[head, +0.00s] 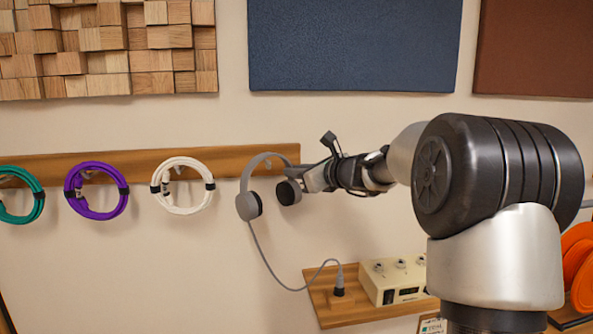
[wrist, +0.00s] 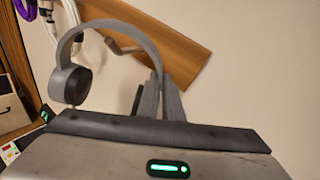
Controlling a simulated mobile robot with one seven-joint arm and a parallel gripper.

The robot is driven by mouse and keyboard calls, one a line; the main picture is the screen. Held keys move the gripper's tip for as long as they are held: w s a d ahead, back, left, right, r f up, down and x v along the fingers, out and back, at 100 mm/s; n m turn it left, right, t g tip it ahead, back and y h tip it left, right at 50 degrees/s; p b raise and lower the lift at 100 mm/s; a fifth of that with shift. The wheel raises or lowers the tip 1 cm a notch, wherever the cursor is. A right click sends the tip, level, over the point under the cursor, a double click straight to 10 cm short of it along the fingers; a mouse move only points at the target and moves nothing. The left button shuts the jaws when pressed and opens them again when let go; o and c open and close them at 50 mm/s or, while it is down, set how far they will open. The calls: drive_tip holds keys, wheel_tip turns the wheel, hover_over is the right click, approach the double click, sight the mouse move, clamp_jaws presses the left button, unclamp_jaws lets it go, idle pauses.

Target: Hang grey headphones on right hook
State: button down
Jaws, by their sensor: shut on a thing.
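The grey headphones (head: 246,178) are held up in front of the right end of the wooden rail (head: 225,157), with both ear cups hanging down. My gripper (head: 292,174) is shut on the right side of their headband. In the wrist view the headband (wrist: 106,24) arches from the fingers (wrist: 158,98) to the left ear cup (wrist: 70,85).
White (head: 183,186), purple (head: 97,189) and teal (head: 20,195) coiled cables hang along the rail to the left. The headphone cord (head: 268,263) runs down to a plug (head: 338,281) on a small shelf (head: 350,312) beside a cream box (head: 395,279). Wall panels (head: 352,45) are above.

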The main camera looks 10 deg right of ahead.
drive_tip(key=shift+w+r+p, duration=0.1)
drive_tip(key=shift+w+p, duration=0.35)
drive_tip(key=shift+w, duration=0.6)
drive_tip(key=shift+w+f+b, duration=0.25)
drive_tip(key=shift+f+b, duration=0.15)
drive_tip(key=shift+f, duration=0.25)
drive_tip(key=shift+w+f+b, duration=0.25)
drive_tip(key=shift+f+b, duration=0.15)
drive_tip(key=shift+f, duration=0.2)
drive_tip(key=c, duration=1.9)
unclamp_jaws()
drive_tip(key=shift+o, duration=0.3)
drive_tip(key=shift+d+r, duration=0.1)
